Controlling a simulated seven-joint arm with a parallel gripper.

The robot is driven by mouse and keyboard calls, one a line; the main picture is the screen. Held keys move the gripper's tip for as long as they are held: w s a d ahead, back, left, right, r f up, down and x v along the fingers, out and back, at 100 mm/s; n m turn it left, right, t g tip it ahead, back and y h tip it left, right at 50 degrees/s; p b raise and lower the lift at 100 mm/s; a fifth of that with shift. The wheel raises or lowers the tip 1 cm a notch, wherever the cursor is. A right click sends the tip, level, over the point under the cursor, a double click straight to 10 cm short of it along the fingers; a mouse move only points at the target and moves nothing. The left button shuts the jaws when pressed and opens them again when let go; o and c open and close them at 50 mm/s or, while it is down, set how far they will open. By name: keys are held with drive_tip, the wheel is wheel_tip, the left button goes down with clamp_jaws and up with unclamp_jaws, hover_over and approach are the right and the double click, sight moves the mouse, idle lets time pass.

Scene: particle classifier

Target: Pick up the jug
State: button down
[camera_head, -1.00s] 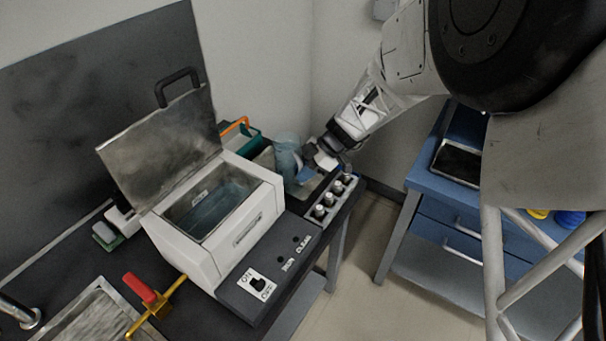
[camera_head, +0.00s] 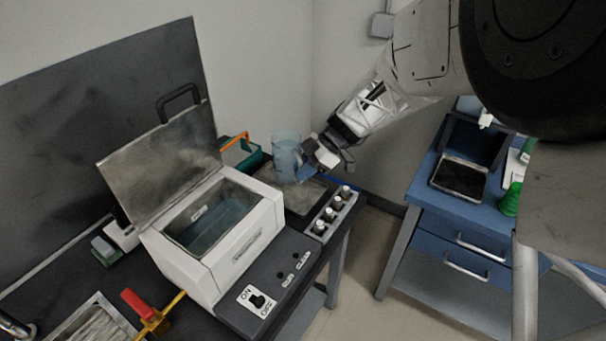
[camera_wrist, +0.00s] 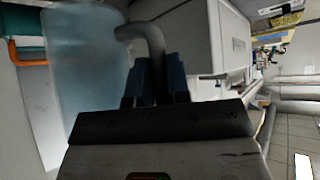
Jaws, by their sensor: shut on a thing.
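The jug (camera_head: 286,155) is a translucent light blue vessel at the far end of the dark counter, behind and right of the white bath. In the wrist view the jug (camera_wrist: 82,65) fills the left side, with its curved grey handle (camera_wrist: 152,42) toward my gripper. My gripper (camera_wrist: 157,80) is shut on the handle, a blue-tipped finger on each side. In the head view my gripper (camera_head: 312,160) is at the jug's right side. The jug looks raised above the tray (camera_head: 305,192) under it. The jug's contents are hard to make out.
The white bath (camera_head: 235,245) with its lid (camera_head: 160,170) open stands left of the jug. A green container with an orange handle (camera_head: 238,155) is behind. A blue cabinet (camera_head: 460,225) stands right, across a floor gap.

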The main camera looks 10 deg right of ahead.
drive_tip(key=shift+r, duration=0.7)
drive_tip(key=shift+r, duration=0.1)
drive_tip(key=shift+r, duration=0.1)
idle(0.5)
drive_tip(key=s+a+r+n+g+h, duration=0.2)
drive_tip(key=a+r+n+g, duration=0.4)
drive_tip(key=a+r+n, duration=0.3)
drive_tip(key=shift+a+r+h, duration=0.3)
drive_tip(key=shift+a+h, duration=0.05)
drive_tip(key=shift+h, duration=0.35)
drive_tip(key=shift+r, duration=0.15)
